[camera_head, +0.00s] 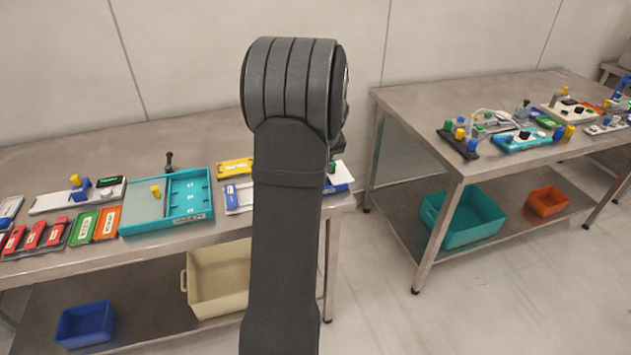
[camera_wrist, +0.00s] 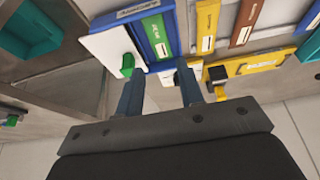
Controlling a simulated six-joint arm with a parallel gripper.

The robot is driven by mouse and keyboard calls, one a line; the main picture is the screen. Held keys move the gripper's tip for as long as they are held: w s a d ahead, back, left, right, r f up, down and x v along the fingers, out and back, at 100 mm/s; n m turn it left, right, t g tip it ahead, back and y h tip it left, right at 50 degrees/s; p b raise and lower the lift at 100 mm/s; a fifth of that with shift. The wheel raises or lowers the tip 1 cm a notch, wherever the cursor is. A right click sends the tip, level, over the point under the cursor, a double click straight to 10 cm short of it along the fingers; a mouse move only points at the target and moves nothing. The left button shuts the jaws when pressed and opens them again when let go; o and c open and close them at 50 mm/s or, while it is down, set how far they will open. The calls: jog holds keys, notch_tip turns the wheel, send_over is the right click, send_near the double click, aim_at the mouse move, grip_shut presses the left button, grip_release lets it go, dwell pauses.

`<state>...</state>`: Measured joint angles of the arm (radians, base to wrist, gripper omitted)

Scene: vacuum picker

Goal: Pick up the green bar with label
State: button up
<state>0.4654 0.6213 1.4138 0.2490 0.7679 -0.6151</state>
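In the wrist view, a green bar (camera_wrist: 157,34) with a white label lies in a blue holder (camera_wrist: 168,52), beside a white plate (camera_wrist: 103,45) with a green knob (camera_wrist: 127,66). My gripper (camera_wrist: 158,80) is open, its two fingers apart with nothing between them. The fingertips appear near the holder's lower edge in the picture; the gap to it is hard to judge. In the head view, my arm hides the gripper and this bar. Another green piece with a white label (camera_head: 83,229) lies on the left table there.
The left table (camera_head: 60,265) also holds a teal tray (camera_head: 196,205), red pieces (camera_head: 33,236) and an orange piece (camera_head: 107,223). A yellow piece (camera_wrist: 265,62) is right of the fingers in the wrist view. A second cluttered table (camera_head: 405,97) stands at right, with floor between.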

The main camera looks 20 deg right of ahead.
jog(key=x, duration=0.9)
jog(key=shift+d+f, duration=0.1)
jog(key=c, duration=0.6)
